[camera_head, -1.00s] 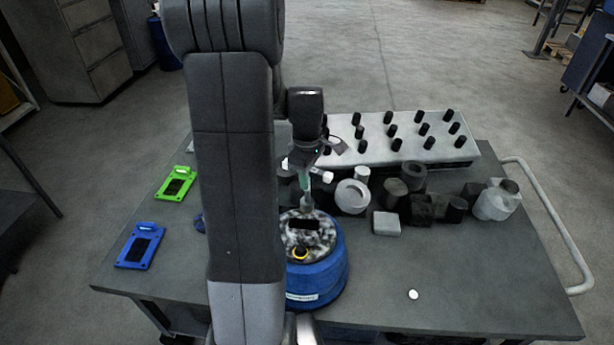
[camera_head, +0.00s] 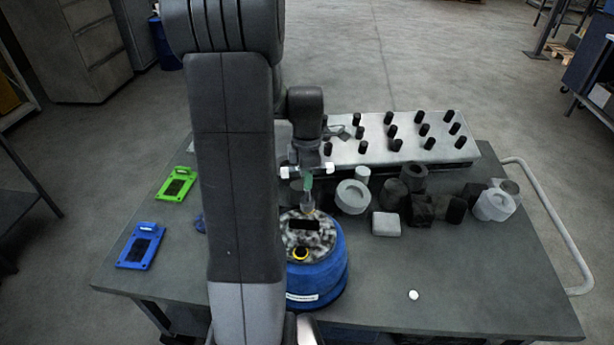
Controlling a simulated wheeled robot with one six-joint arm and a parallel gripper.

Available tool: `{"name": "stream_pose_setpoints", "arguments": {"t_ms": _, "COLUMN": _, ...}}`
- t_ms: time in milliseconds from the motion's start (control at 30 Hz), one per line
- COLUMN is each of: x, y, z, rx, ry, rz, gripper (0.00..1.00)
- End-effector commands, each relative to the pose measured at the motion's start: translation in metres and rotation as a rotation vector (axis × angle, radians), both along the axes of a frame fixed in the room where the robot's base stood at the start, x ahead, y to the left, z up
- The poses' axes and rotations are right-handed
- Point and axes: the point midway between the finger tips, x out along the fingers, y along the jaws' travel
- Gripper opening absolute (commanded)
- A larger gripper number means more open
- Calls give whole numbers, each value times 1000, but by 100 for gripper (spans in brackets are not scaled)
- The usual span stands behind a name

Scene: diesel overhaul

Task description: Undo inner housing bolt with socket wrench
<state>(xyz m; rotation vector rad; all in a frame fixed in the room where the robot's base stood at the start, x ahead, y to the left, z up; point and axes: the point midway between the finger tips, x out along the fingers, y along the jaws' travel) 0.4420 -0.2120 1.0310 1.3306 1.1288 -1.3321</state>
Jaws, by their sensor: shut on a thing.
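The housing (camera_head: 318,278) is a round blue body with a mottled grey-white top, standing on the table partly behind my arm. Its top has a dark rectangular opening (camera_head: 304,224) and a yellow-ringed dark hole (camera_head: 300,254). My gripper (camera_head: 308,172) is above the far side of the housing, shut on the socket wrench (camera_head: 308,186), a slim tool with a green part and a grey lower end. The wrench points down, with its lower end at the far edge of the housing top. The inner bolt is too small to make out, and I cannot tell whether the socket touches it.
A pale rack (camera_head: 350,152) with several black pegs stands at the back. Grey and dark cylindrical parts (camera_head: 352,197) and a pale block (camera_head: 386,223) lie right of the housing. Green (camera_head: 177,184) and blue (camera_head: 140,246) holders lie left.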

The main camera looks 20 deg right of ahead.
Motion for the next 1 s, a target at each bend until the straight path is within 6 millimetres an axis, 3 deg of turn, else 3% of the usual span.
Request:
{"name": "stream_pose_setpoints", "arguments": {"t_ms": 133, "x": 1, "y": 0, "z": 15, "rx": -1, "ry": -2, "rz": -1, "gripper": 0}}
{"name": "stream_pose_setpoints", "arguments": {"t_ms": 333, "x": 0, "y": 0, "z": 14, "rx": 0, "ry": -1, "rz": -37, "gripper": 0}}
{"name": "stream_pose_setpoints", "arguments": {"t_ms": 1000, "x": 0, "y": -1, "z": 13, "rx": -2, "ry": -1, "rz": -486, "gripper": 0}}
